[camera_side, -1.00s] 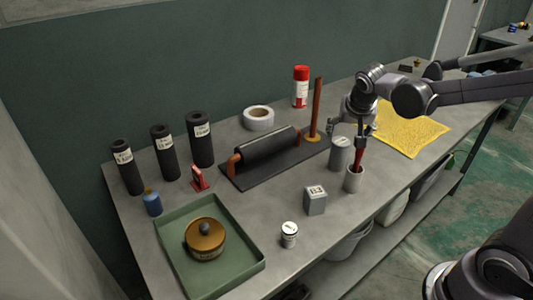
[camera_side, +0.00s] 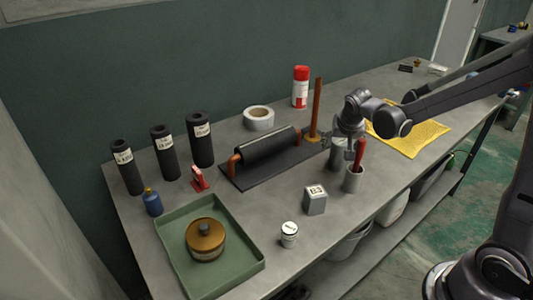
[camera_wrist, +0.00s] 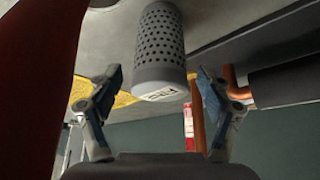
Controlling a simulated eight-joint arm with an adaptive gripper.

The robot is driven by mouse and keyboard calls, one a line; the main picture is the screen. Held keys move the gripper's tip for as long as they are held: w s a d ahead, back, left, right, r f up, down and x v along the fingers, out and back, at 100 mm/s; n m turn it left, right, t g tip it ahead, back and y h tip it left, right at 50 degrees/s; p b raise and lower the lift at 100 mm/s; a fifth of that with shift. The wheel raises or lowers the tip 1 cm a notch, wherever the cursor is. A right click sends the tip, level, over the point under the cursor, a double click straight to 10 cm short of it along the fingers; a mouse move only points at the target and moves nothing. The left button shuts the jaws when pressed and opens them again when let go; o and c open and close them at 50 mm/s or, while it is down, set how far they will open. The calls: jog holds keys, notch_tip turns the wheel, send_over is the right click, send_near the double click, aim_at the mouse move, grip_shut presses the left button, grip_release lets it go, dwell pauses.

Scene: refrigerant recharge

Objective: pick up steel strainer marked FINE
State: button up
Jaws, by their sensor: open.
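The steel strainer (camera_wrist: 160,50) is a grey perforated cylinder with a white label at one end. The label is too slanted to read. In the wrist view it lies between the two fingers, with a gap on each side. In the side view the strainer (camera_side: 337,160) stands upright on the bench behind the grey cup, its top partly hidden by my gripper. My gripper (camera_wrist: 160,84) is open and empty. In the side view my gripper (camera_side: 341,141) is at the strainer's upper part.
A grey cup (camera_side: 353,182) with a red-handled tool (camera_side: 359,153) stands close in front. A block marked B3 (camera_side: 315,201) is nearer the front edge. A dark plate (camera_side: 262,173) with a roll and an upright copper-coloured rod (camera_side: 317,105) lies left. A yellow cloth (camera_side: 415,135) lies right.

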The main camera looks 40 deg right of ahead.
jog(key=shift+c, duration=0.2)
jog(key=c, duration=1.4)
